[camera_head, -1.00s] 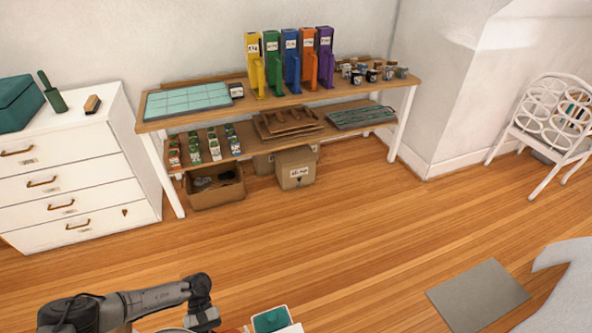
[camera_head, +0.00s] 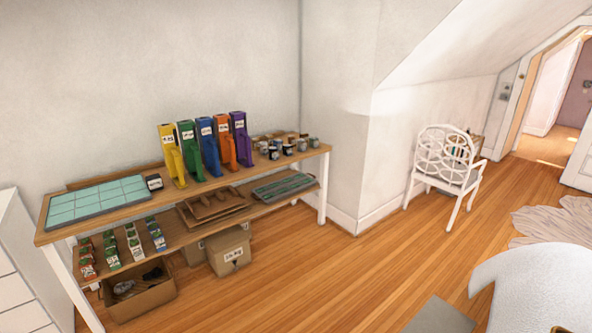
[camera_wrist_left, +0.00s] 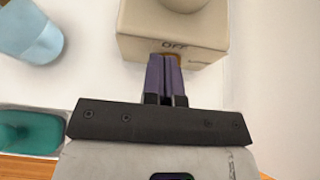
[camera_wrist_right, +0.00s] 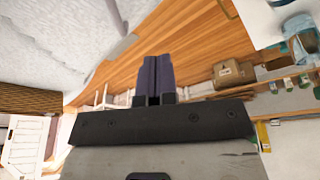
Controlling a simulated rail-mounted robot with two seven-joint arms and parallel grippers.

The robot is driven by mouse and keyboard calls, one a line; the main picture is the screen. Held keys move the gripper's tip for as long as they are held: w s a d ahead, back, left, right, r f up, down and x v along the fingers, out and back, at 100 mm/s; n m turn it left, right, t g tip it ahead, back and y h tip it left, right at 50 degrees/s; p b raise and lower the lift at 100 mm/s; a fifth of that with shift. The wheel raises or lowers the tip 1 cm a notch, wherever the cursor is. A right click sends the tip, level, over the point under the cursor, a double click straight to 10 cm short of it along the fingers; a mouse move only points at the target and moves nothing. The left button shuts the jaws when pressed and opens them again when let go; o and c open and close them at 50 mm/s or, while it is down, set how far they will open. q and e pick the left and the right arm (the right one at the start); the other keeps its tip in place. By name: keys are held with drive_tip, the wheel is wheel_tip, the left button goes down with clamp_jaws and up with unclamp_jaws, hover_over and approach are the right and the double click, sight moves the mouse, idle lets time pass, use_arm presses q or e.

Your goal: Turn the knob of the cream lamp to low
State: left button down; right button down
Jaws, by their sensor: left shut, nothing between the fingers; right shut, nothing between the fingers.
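The cream lamp's base (camera_wrist_left: 215,48) is at the top of the left wrist view, with the label OFF on its near face. The round cream part of the lamp is cut off by the top edge. My left gripper (camera_wrist_left: 167,60) is shut, its purple fingertips right at the front of the base just below the label. A sliver of brownish knob shows around the fingertips; the rest is hidden, and I cannot tell whether they touch it. My right gripper (camera_wrist_right: 157,62) is shut and empty over the open floor. The head view shows neither lamp nor grippers.
A light-blue cup (camera_wrist_left: 32,38) and a teal tray (camera_wrist_left: 32,132) are left of the lamp on the white surface. A wooden workbench (camera_head: 120,208) stands along the wall, with a white chair (camera_head: 447,165) farther right. The wooden floor between is clear.

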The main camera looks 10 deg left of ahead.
use_arm(q)
drive_tip(key=shift+s+f+b, duration=0.1)
drive_tip(key=shift+s+b, duration=0.05)
drive_tip(key=shift+b, duration=0.25)
use_arm(e)
drive_tip(key=shift+d+f, duration=0.15)
drive_tip(key=shift+f, duration=0.25)
